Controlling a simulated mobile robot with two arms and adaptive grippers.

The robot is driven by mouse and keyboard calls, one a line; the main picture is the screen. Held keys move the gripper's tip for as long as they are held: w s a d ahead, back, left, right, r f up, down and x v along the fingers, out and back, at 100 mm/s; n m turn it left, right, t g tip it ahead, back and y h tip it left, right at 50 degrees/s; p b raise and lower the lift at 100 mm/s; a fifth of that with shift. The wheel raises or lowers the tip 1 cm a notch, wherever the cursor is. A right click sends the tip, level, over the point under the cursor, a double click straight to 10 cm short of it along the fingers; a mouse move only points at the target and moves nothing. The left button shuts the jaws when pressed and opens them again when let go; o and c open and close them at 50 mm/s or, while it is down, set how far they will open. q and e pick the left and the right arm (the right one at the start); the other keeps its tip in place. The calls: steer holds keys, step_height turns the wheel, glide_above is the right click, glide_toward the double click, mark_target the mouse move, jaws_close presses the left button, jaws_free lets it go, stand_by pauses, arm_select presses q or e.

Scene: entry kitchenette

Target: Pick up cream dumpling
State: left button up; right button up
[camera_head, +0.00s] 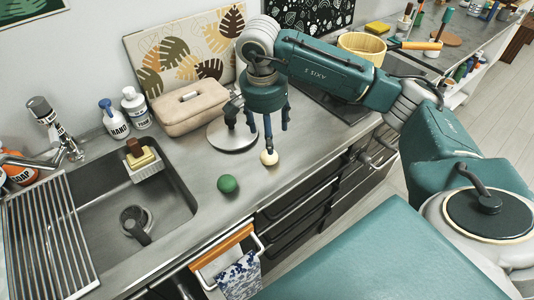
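The cream dumpling (269,158) is a small pale ball on the grey countertop, near the counter's front edge. My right gripper (268,132) comes in on the arm from the right and points down just above the dumpling. Its blue fingers are spread apart, with nothing seen held between them. One fingertip ends at the top of the dumpling in the picture; I cannot tell whether it touches. My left gripper is not in view.
A green ball (228,184) lies left of the dumpling. A round metal base (232,136) stands behind it, beside a beige case (190,108). The sink (170,205) is at left. A towel (239,277) hangs in front of the counter.

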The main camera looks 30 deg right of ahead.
glide_above(269, 157)
steer(key=f, duration=0.4)
steer(key=shift+w+d+f+p, duration=0.2)
steer(key=shift+d+f+p, duration=0.05)
steer(key=shift+p, duration=0.15)
steer(key=shift+f, duration=0.25)
steer(key=f, duration=0.1)
steer(key=f+p, duration=0.1)
steer(key=f, duration=0.1)
steer(key=f+p, duration=0.1)
steer(key=shift+w+d+f, duration=0.1)
steer(key=shift+w+f, duration=0.25)
steer(key=c, duration=1.2)
